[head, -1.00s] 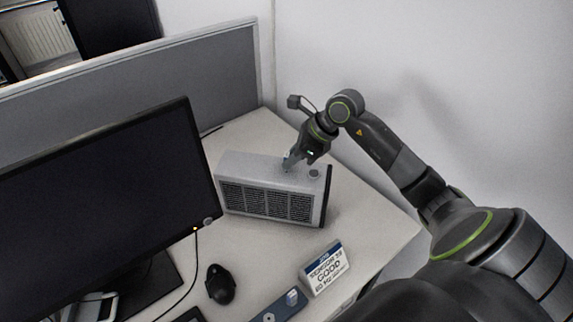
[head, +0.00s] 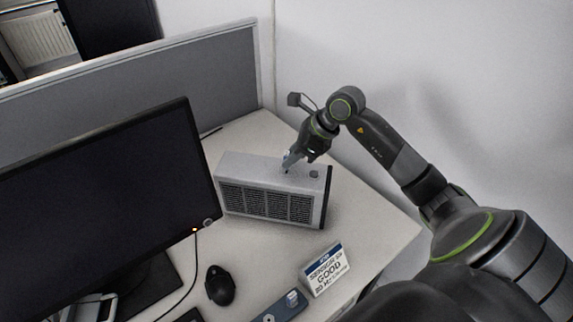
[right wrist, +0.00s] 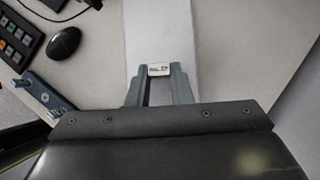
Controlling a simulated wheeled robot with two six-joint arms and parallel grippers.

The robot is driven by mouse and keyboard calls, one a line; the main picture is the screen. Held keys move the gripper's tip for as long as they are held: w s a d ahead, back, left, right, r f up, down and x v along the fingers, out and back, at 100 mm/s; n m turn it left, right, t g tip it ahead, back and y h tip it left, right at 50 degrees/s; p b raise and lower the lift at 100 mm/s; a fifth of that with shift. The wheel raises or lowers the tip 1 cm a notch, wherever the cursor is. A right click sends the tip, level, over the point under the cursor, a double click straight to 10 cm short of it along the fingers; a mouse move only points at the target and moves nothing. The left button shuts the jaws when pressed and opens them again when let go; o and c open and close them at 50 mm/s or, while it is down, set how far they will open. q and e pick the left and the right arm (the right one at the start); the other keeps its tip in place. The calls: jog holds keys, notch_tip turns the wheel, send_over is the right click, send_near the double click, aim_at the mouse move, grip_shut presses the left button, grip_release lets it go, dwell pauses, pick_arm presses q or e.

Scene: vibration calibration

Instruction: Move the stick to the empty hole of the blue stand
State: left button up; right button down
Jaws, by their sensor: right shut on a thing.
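My right gripper (head: 291,160) is at the top of the grey box with the grille (head: 275,203). It is shut on the stick, a small piece with a white label (right wrist: 158,69) between the fingertips in the right wrist view. In the head view the stick is tiny, and I cannot tell whether it touches the box. The blue stand (head: 280,310) is at the bottom edge and partly cut off. It also shows in the right wrist view (right wrist: 34,88), with a silver stick near each end and an empty round hole between them. My left gripper is not in view.
A sign reading GOOD (head: 326,269) stands beside the blue stand. A black mouse (head: 220,286) and a large monitor (head: 105,205) are to the left. A grey partition (head: 180,88) closes off the back. The desk (head: 375,228) is clear right of the box.

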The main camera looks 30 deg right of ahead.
jog(key=shift+r+p, duration=0.5)
jog(key=shift+r, duration=1.15)
